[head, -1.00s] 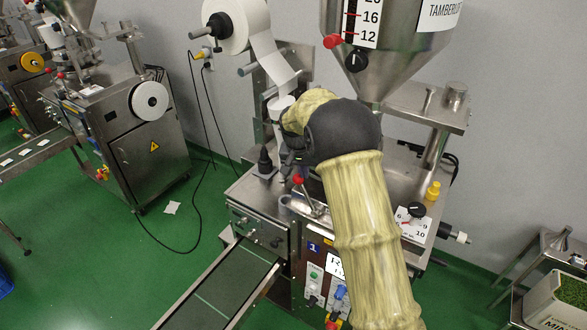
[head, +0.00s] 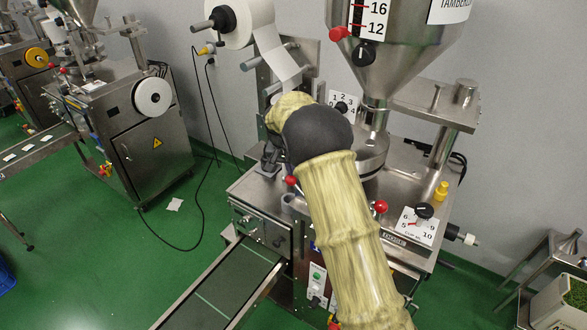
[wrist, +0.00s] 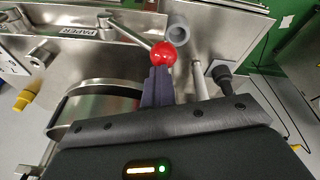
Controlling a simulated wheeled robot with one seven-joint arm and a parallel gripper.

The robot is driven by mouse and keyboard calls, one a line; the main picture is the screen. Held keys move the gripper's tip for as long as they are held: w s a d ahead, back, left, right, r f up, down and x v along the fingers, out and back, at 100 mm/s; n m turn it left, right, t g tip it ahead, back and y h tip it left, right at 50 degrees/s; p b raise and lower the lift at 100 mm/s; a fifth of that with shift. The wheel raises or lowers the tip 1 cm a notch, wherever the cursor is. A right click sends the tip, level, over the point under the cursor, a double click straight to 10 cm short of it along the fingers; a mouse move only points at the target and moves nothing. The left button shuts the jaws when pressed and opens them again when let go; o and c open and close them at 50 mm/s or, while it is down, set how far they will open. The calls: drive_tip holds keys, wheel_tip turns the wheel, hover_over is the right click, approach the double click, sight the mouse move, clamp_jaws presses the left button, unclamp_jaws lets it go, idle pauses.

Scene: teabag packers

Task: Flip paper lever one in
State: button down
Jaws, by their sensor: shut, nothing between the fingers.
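The paper lever has a red ball (wrist: 163,53) on a thin metal rod, beside a plate marked PAPER (wrist: 82,30) in the wrist view. The same red ball (head: 290,180) shows just left of my arm in the head view, on machine one's top. My gripper (wrist: 158,72) is shut and empty. Its dark fingertips are right at the ball's near side; I cannot tell whether they touch it. In the head view my arm hides the fingers and most of the rod.
A grey tube (wrist: 177,52) stands close beside the ball. A second red-ball lever (head: 380,206) sits right of my arm. The hopper (head: 400,70) hangs behind, and the paper roll (head: 247,22) is at the upper left. A conveyor (head: 222,285) runs out front left.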

drive_tip(key=shift+a+f, duration=0.15)
drive_tip(key=shift+f, duration=0.1)
drive_tip(key=shift+r, duration=0.2)
drive_tip(key=shift+r+p, duration=0.3)
drive_tip(key=shift+p, duration=0.05)
drive_tip(key=w+b+v, duration=0.2)
drive_tip(key=v, duration=1)
drive_tip(key=shift+r, duration=0.2)
drive_tip(key=s+d+f+n+b, duration=0.1)
drive_tip(key=s+d+f, duration=0.2)
drive_tip(key=s, duration=0.7)
drive_tip(key=s+d+f+n+y, duration=0.1)
drive_tip(key=s+d+f, duration=0.3)
drive_tip(key=s, duration=0.7)
drive_tip(key=s+d+f+n+b, duration=0.1)
drive_tip(key=s+d+f, duration=0.3)
drive_tip(key=s, duration=0.7)
drive_tip(key=shift+f+n+y+b, duration=0.3)
drive_tip(key=shift+f+y+b, duration=0.1)
drive_tip(key=shift+f, duration=0.5)
